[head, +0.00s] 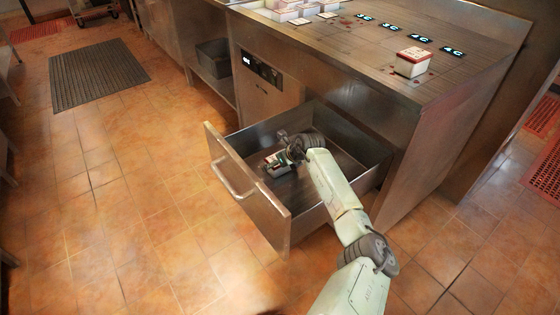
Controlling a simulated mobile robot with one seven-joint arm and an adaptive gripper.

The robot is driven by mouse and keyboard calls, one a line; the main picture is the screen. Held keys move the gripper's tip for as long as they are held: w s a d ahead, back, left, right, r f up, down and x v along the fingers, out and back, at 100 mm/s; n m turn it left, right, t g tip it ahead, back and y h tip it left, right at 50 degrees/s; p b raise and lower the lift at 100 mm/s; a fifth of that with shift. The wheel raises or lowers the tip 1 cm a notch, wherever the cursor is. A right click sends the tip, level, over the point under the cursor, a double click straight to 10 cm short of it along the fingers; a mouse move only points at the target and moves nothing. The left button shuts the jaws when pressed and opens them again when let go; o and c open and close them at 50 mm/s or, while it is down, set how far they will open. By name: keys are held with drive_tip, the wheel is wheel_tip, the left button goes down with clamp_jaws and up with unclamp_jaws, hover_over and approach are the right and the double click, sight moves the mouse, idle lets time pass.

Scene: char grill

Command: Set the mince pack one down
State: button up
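My arm reaches down into the open drawer (325,198) from the lower right. My gripper (281,160) is low inside the drawer, near its front panel. A small pack (281,171), pale with red and dark parts, is right at the fingertips, on or just above the drawer floor. I cannot tell whether the fingers are closed on it or only beside it, as the pack and fingers overlap and are small. A similar white and red pack (411,63) stands on the steel counter; I cannot tell which pack is number one.
The steel counter (350,62) has several dark labels (420,38) and white containers (300,12) at the back. The drawer handle (231,182) faces the tiled floor. A dark bin (213,62) is on the lower shelf.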

drive_tip(key=b+v, duration=0.1)
drive_tip(key=v, duration=1.1)
